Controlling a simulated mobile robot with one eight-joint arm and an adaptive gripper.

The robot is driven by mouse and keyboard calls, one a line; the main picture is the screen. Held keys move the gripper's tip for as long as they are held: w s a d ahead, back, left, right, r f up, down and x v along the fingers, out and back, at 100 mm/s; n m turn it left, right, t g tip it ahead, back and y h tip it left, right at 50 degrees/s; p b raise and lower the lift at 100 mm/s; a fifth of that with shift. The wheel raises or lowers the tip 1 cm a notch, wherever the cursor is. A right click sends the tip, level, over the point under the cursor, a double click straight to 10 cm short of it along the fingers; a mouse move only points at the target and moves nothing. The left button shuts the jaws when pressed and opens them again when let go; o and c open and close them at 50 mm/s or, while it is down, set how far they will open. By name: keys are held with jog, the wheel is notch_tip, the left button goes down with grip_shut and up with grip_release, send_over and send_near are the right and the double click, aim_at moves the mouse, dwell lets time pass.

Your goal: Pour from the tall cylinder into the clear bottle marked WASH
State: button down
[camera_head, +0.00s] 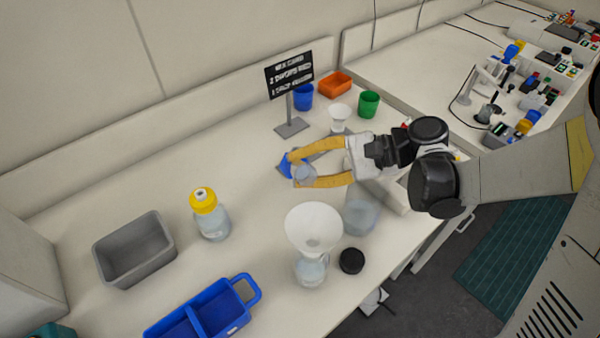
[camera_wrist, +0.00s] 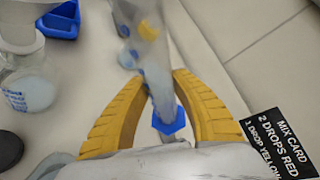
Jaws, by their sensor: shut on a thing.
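My gripper (camera_head: 322,168), with yellow fingers, is shut on the clear tall cylinder (camera_head: 305,175) above the bench. The cylinder's blue base (camera_head: 284,165) shows at the fingers, and the cylinder looks tilted. In the wrist view the cylinder (camera_wrist: 155,75) runs up the picture from between the fingers (camera_wrist: 172,85), its blue base (camera_wrist: 168,122) low. A clear bottle (camera_head: 312,270) with a white funnel (camera_head: 313,228) in its mouth stands at the front of the bench, apart from the cylinder. That bottle in the wrist view (camera_wrist: 32,92) bears a label too small to read.
A black cap (camera_head: 352,261) lies beside the funnel bottle. A clear vessel (camera_head: 360,214) stands below my gripper. A yellow-capped bottle (camera_head: 211,222), grey bin (camera_head: 133,247) and blue caddy (camera_head: 208,312) stand left. The card stand (camera_head: 290,127), cups and another funnel (camera_head: 340,112) are behind.

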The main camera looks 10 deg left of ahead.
aim_at(301, 161)
jog(key=shift+w+a+r+n+t+y+p, duration=0.1)
jog(key=shift+w+r+n+t+y+p, duration=0.15)
jog(key=shift+r, duration=0.2)
jog(key=shift+w+r+n+t+y+p, duration=0.1)
jog(key=shift+r+n+t+p, duration=0.05)
jog(key=shift+r+n, duration=0.25)
jog(key=shift+s+d+r+n+t+y+p, duration=0.1)
jog(key=shift+s+d+r+n+t+y, duration=0.1)
jog(key=shift+s+r+n, duration=0.35)
jog(key=shift+s+d+r+n+t+y+p, duration=0.1)
jog(key=shift+s+r+n+t, duration=0.1)
jog(key=shift+r, duration=0.5)
jog(key=shift+s+d+r+n+t+y+p, duration=0.1)
jog(key=shift+s+r+n+t+y, duration=0.2)
jog(key=shift+r, duration=0.35)
jog(key=shift+s+r+n, duration=0.2)
jog(key=shift+r+n, duration=0.35)
jog(key=shift+n, duration=0.05)
jog(key=shift+r, duration=0.25)
jog(key=shift+r+n+t+y, duration=0.25)
jog(key=shift+n+t, duration=0.05)
jog(key=shift+n, duration=0.2)
jog(key=shift+s+d+r+n, duration=0.1)
jog(key=shift+r+n, duration=0.2)
jog(key=shift+s+r+n+y, duration=0.1)
jog(key=shift+r+n+y, duration=0.2)
jog(key=shift+r+n, duration=0.1)
